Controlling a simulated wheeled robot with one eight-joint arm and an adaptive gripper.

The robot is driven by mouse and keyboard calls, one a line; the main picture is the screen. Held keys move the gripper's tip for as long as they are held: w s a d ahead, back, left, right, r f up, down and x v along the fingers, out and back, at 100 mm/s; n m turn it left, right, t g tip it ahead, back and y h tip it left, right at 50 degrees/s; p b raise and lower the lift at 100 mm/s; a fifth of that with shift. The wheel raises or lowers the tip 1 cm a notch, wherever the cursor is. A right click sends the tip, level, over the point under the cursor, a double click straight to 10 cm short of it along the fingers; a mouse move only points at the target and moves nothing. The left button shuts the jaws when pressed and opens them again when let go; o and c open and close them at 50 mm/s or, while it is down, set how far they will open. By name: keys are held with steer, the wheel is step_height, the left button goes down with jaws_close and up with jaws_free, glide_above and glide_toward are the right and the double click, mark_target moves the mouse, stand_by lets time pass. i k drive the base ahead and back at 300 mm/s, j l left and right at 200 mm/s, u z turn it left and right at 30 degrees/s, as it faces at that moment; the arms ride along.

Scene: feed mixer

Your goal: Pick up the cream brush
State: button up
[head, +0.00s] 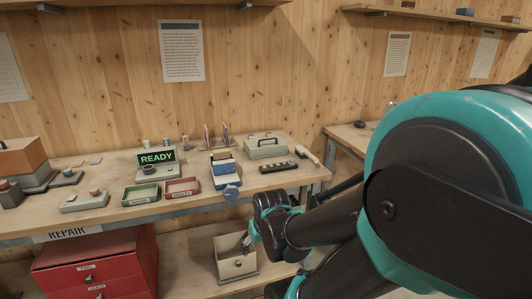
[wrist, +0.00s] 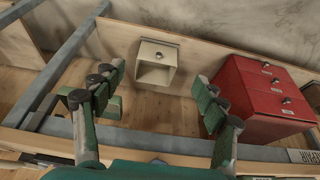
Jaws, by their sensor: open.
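A pale, long object that looks like the cream brush (head: 308,154) lies at the right end of the workbench top, by the far edge. It is small in the head view, so its bristles cannot be made out. I do not see it in the wrist view. My gripper (head: 240,217) is in front of the bench's front edge, lower and to the left of the brush, and apart from it. In the wrist view my gripper (wrist: 157,84) has its green fingers spread wide with nothing between them.
The workbench (head: 112,172) holds a READY display (head: 157,157), green (head: 141,194) and red (head: 182,187) trays, a blue bin (head: 224,173), a grey-green case (head: 265,147) and a black strip (head: 279,167). Below are a cream open box (head: 234,262) and red drawers (head: 95,268).

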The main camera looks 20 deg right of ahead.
mark_target(303, 153)
steer(key=i+l, duration=0.1)
steer(key=l, duration=0.5)
steer(key=l+u, duration=0.1)
steer(key=l, duration=0.55)
steer(key=i+l, duration=0.15)
steer(key=l, duration=0.45)
